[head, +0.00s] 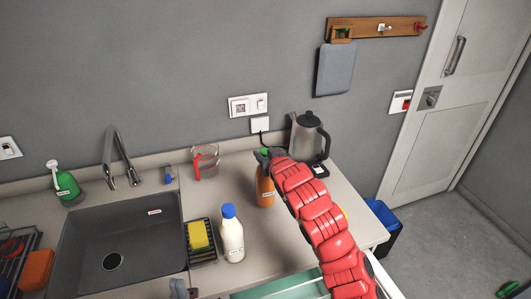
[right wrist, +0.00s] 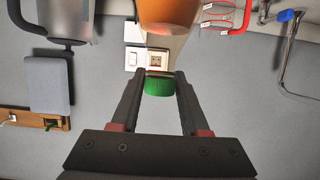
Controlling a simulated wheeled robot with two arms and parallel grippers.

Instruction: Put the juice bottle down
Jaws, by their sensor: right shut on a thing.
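The orange juice bottle (head: 265,190) with a green cap is upright over the counter (head: 225,190) in the head view. I cannot tell whether its base touches the surface. My right gripper (head: 268,155) is shut on the bottle's top from above. In the right wrist view the orange body (right wrist: 168,12) and green cap show, with the cap between the fingertips of the gripper (right wrist: 159,78). A grey piece at the bottom edge of the head view looks like my left gripper (head: 178,289); its jaws are not clear.
A white bottle with a blue cap (head: 232,238) and a rack with a yellow sponge (head: 199,235) stand left of the juice bottle. A kettle (head: 309,138) is behind right, a measuring cup (head: 206,161) behind left. An open drawer (head: 280,287) lies in front.

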